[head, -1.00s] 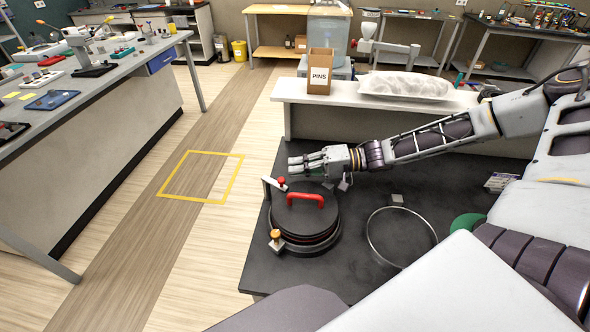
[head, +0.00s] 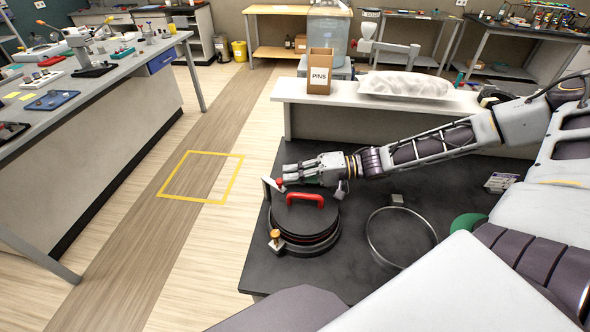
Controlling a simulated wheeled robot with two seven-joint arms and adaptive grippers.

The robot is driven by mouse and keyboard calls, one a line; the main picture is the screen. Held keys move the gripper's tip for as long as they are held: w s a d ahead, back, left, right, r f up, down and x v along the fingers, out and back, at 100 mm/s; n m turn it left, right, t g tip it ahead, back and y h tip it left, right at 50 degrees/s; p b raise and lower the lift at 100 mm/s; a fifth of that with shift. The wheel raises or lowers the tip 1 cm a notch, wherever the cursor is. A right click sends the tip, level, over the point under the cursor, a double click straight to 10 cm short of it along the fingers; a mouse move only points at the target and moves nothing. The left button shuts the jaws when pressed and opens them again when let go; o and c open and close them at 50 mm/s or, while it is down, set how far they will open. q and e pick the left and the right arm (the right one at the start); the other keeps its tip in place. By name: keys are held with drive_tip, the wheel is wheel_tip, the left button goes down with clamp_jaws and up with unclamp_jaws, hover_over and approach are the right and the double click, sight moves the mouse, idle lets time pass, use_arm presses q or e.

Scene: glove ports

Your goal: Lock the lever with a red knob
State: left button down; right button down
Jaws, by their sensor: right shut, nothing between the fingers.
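The round dark port lid (head: 304,222) with a red handle (head: 305,198) sits on the black tabletop. A lever with a red knob (head: 280,183) stands at the lid's far left edge, beside a pale upright plate (head: 269,189). An orange knob (head: 274,234) is on the near left edge of the lid. My right gripper (head: 286,174) is shut and empty, its fingertips just above and right of the red knob. Whether they touch the knob I cannot tell. My left gripper is not in view.
A metal ring (head: 370,243) stands to the right of the lid, with a small grey block (head: 397,199) behind it. The black tabletop (head: 350,275) in front is mostly clear.

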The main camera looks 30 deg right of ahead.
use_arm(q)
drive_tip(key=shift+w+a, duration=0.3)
use_arm(e)
drive_tip(key=shift+s+d+r, duration=0.1)
drive_tip(key=shift+d, duration=0.05)
drive_tip(key=shift+s+d, duration=0.1)
drive_tip(key=shift+d, duration=0.15)
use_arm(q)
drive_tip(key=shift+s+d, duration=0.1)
use_arm(e)
drive_tip(key=v, duration=1.1)
idle(0.9)
drive_tip(key=shift+s, duration=0.1)
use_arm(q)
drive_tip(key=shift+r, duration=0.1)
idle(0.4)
